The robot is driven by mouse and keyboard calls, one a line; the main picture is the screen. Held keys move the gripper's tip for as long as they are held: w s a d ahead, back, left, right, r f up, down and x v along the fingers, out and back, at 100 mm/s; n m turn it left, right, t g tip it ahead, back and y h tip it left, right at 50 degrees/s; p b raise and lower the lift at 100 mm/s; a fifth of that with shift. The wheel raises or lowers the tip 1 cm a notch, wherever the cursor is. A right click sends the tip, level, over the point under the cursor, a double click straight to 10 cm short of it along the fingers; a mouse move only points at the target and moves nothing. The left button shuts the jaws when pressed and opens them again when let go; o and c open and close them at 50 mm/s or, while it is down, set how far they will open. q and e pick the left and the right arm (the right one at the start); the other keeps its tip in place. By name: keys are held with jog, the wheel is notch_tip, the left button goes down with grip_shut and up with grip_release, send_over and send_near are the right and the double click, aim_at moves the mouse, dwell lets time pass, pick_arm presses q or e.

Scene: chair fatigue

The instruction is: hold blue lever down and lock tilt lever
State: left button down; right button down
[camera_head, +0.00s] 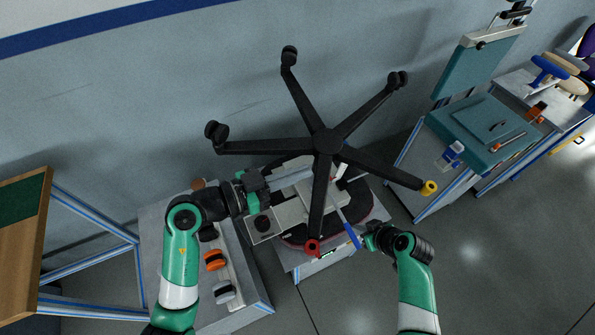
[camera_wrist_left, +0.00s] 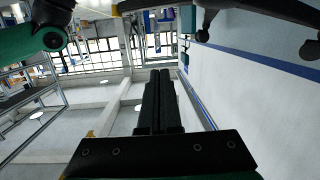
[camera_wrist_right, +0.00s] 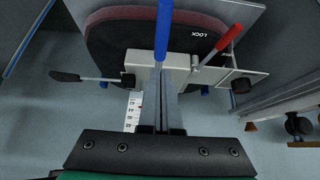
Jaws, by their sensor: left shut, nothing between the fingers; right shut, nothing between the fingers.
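The upturned chair shows its black star base (camera_head: 327,142). The blue lever (camera_head: 352,236) sticks out toward the front right; it runs upright at the top of the right wrist view (camera_wrist_right: 162,30). A red-handled lever (camera_wrist_right: 228,40) stands to its right by the word LOCK. A black-handled lever (camera_wrist_right: 65,76) points left. My right gripper (camera_head: 364,240) is shut and empty close to the blue lever's end; whether they touch is unclear. My left gripper (camera_wrist_left: 159,78) is shut and empty, at the chair's left side below a base leg.
One castor is red (camera_head: 312,247) and one yellow (camera_head: 429,187). A grey bench (camera_head: 245,290) with orange and grey items stands left of the chair. A teal-topped bench (camera_head: 480,130) stands right. The wall is behind; the floor at front right is clear.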

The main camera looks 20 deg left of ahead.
notch_tip(320, 180, up, 4)
jog(key=p, duration=0.3)
jog(key=shift+f, duration=0.15)
dwell(0.3)
